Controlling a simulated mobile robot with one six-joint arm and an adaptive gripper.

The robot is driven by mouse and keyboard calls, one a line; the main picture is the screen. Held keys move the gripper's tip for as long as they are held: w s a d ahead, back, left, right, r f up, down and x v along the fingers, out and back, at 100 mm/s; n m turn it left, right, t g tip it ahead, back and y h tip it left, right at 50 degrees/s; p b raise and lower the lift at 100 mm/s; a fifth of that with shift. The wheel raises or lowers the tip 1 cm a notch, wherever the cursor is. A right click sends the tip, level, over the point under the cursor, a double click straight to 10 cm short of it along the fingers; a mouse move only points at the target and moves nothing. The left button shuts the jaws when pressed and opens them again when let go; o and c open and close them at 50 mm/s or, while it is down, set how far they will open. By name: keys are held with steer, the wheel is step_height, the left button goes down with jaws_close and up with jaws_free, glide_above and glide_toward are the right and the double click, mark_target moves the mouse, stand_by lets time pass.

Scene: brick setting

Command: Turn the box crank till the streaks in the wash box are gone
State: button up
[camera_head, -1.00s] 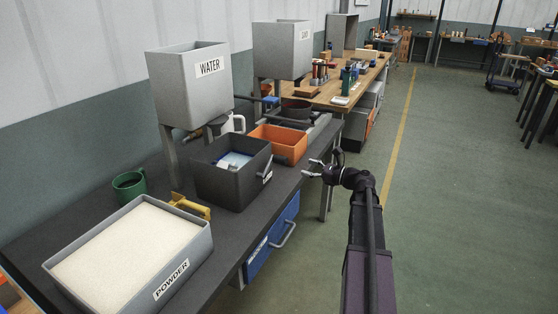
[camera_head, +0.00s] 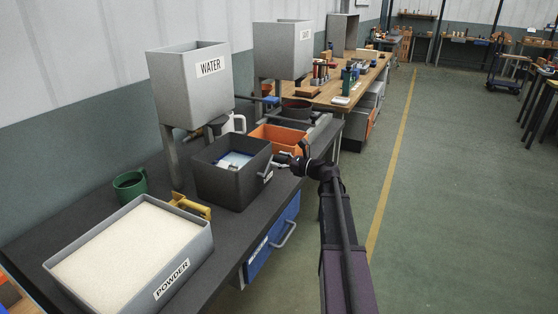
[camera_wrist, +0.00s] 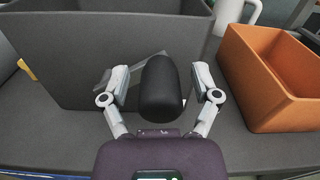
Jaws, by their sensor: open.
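The dark grey wash box (camera_head: 222,187) stands on the bench with pale bluish-white contents (camera_head: 236,160) inside. Whether streaks show in it is too small to tell. Its crank (camera_head: 266,172) is on the wall facing my arm, partly hidden by my gripper (camera_head: 284,163). In the wrist view the box wall (camera_wrist: 70,55) fills the upper left. The crank's rounded black handle (camera_wrist: 161,90) points towards the camera, with a grey crank arm behind it. My gripper (camera_wrist: 161,75) is open, one finger on each side of the handle, with small gaps visible.
An orange bin (camera_head: 277,138) stands right beside the wash box; it also shows in the wrist view (camera_wrist: 270,80). A powder tray (camera_head: 130,255), a yellow scoop-like piece (camera_head: 191,206), a green mug (camera_head: 130,186) and a water tank (camera_head: 190,85) are nearby.

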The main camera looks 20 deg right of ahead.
steer(key=shift+w, duration=0.1)
steer(key=shift+c, duration=0.2)
jaws_close()
steer(key=shift+a+r, duration=0.1)
steer(key=shift+a, duration=0.05)
